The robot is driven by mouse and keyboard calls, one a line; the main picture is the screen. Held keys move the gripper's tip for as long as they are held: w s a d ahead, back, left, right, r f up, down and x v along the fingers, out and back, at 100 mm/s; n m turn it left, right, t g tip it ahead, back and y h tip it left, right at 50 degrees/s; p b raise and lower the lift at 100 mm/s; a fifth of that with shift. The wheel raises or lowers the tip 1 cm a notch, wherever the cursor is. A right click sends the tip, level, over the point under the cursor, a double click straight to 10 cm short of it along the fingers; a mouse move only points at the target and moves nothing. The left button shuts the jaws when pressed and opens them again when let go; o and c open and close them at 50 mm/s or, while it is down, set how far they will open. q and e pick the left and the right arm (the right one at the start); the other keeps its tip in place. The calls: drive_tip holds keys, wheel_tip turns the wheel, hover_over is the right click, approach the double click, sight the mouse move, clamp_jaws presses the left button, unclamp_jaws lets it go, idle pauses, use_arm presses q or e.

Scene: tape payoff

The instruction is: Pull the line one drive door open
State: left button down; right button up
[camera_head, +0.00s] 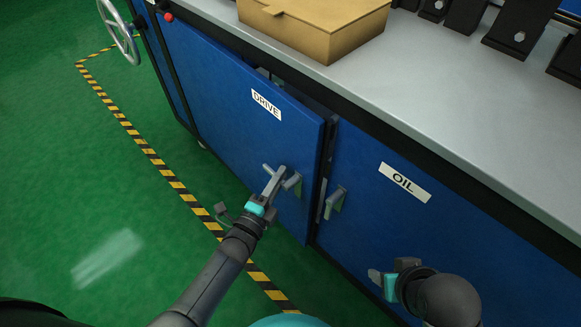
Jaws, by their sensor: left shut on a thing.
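The blue drive door (225,100) carries a white DRIVE label (266,104) and stands ajar. Its right edge sits out from the cabinet, with a dark gap along the top and right side. My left gripper (276,180) is shut on the grey door handle (292,183) near that right edge, and its fingers hide part of the handle. My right gripper (384,283) is low in front of the oil door, apart from the drive door; its fingers are partly hidden, so its opening cannot be told.
The blue oil door (440,235) with its own handle (334,202) is shut on the right. A cardboard box (320,25) and dark blocks stand on the grey worktop (450,90). A handwheel (120,30) is at the far left. The green floor (90,170) inside the striped tape is clear.

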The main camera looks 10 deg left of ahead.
use_arm(q)
drive_tip(key=s+a+m+g+h+b, duration=0.1)
drive_tip(key=s+a+h, duration=0.1)
drive_tip(key=s+a, duration=0.5)
drive_tip(key=s+a+m+g+h, duration=0.1)
drive_tip(key=s+a+m+h, duration=0.1)
drive_tip(key=s+a, duration=0.6)
drive_tip(key=a, duration=0.6)
drive_tip(key=shift+b, duration=0.4)
use_arm(e)
wheel_tip(320, 180, up, 3)
drive_tip(key=shift+s+f, duration=0.1)
drive_tip(key=shift+f, duration=0.1)
use_arm(q)
drive_tip(key=shift+d+f, duration=0.1)
drive_tip(key=c, duration=0.8)
unclamp_jaws()
